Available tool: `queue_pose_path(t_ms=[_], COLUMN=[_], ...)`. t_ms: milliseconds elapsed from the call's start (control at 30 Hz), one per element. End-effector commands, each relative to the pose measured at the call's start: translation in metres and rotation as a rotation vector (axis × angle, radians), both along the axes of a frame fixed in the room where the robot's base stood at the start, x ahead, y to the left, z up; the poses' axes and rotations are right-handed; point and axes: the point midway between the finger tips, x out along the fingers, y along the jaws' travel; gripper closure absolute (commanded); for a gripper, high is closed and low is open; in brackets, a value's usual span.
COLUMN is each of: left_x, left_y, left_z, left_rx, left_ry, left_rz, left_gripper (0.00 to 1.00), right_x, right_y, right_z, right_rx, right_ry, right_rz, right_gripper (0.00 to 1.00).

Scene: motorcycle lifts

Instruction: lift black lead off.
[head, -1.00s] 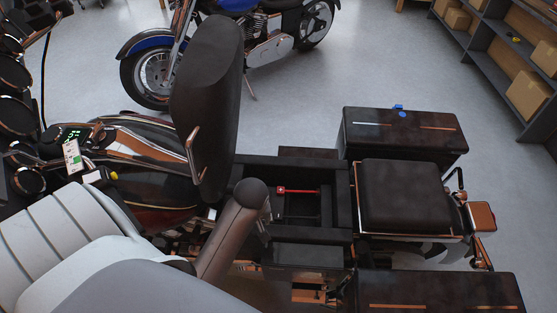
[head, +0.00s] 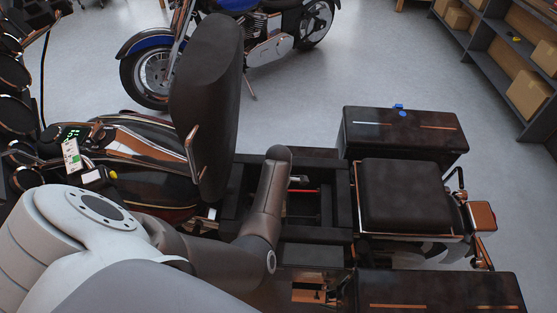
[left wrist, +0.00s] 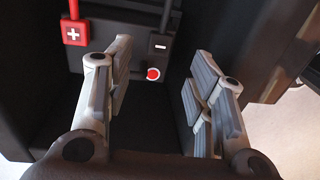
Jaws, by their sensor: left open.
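In the left wrist view a black lead (left wrist: 165,15) runs down to a black clamp marked with a minus (left wrist: 160,44), on the dark battery (left wrist: 125,52). A red clamp marked with a plus (left wrist: 74,33) sits to its left on a red lead. My left gripper (left wrist: 160,65) is open and empty; its fingers stand either side of the black clamp's line, apart from it and nearer the camera. In the head view my left gripper (head: 298,180) is mostly hidden behind my arm, over the open bay (head: 340,205); a bit of the red lead (head: 308,190) shows there.
A round red mark with a white ring (left wrist: 153,74) is below the black clamp. The raised motorcycle seat (head: 207,90) stands left of the bay. A rear seat (head: 402,195) and two side cases (head: 405,138) (head: 440,292) lie to the right. Bay walls are close around the gripper.

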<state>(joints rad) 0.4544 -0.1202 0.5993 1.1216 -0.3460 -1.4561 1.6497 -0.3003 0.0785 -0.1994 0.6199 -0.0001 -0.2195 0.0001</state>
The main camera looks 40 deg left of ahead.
Motion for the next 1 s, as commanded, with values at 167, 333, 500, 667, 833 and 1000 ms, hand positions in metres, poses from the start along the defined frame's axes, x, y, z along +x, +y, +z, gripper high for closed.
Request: queue_pose_path(t_ms=[167,333,500,667,833,1000], left_x=[0.0,0.0,0.0,0.0,0.0,0.0], left_y=[0.0,0.0,0.0,0.0,0.0,0.0], left_z=[-0.033,-0.055,-0.066,-0.069,-0.068,-0.068], left_rx=[-0.001,-0.001,0.0,0.0,0.0,0.0], left_ry=[0.002,-0.001,-0.002,-0.002,-0.002,-0.001], left_rz=[-0.002,-0.002,-0.002,-0.002,-0.002,-0.002], left_gripper=[0.51,0.51,0.51,0.51,0.51,0.69], right_x=[0.0,0.0,0.001,0.001,0.001,0.001], right_y=[0.002,0.002,0.001,0.001,0.001,-0.001], right_z=[-0.007,-0.012,-0.014,-0.014,-0.014,-0.014], right_rx=[0.002,0.002,0.002,0.002,0.001,-0.001], right_ry=[-0.001,-0.001,-0.001,-0.001,0.0,0.0], right_rz=[0.0,0.0,0.001,0.001,0.001,0.002], right_gripper=[0.6,0.6,0.6,0.6,0.6,0.6])
